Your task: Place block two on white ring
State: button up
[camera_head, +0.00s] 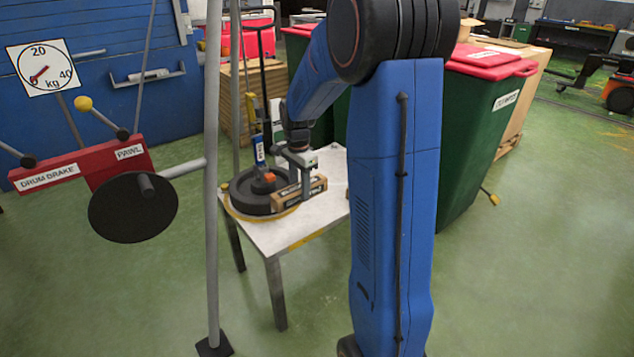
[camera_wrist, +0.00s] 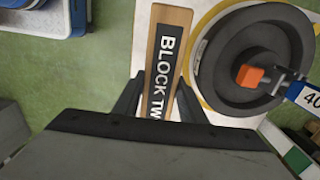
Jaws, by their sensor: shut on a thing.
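Block two, a wooden block with a black "BLOCK TWO" label, shows in the wrist view (camera_wrist: 166,58) and in the head view (camera_head: 314,188). My gripper (camera_wrist: 158,98) is shut on the block, one finger on each side of it; it also shows in the head view (camera_head: 304,185). The block is beside a dark round turntable wheel (camera_head: 250,200), over or on the white table. A yellow-edged pale ring (camera_wrist: 203,48) surrounds the wheel's base. I cannot tell whether the block touches the table or which part is the white ring.
The white table (camera_head: 290,234) has some bare top at the front. An orange piece (camera_wrist: 249,76) sits at the wheel's centre, with a blue-and-white "40" tag (camera_wrist: 308,98) beside it. A grey pole (camera_head: 212,130) and red drum-brake box (camera_head: 85,165) stand left. Green bins (camera_head: 478,120) stand right.

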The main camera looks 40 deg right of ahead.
aim_at(324, 158)
jog(key=i+l, duration=0.25)
jog(key=l, duration=0.15)
jog(key=i+l, duration=0.25)
jog(key=l, duration=0.15)
jog(key=i+l, duration=0.25)
jog(key=l, duration=0.15)
jog(key=i+l, duration=0.2)
jog(key=l, duration=0.2)
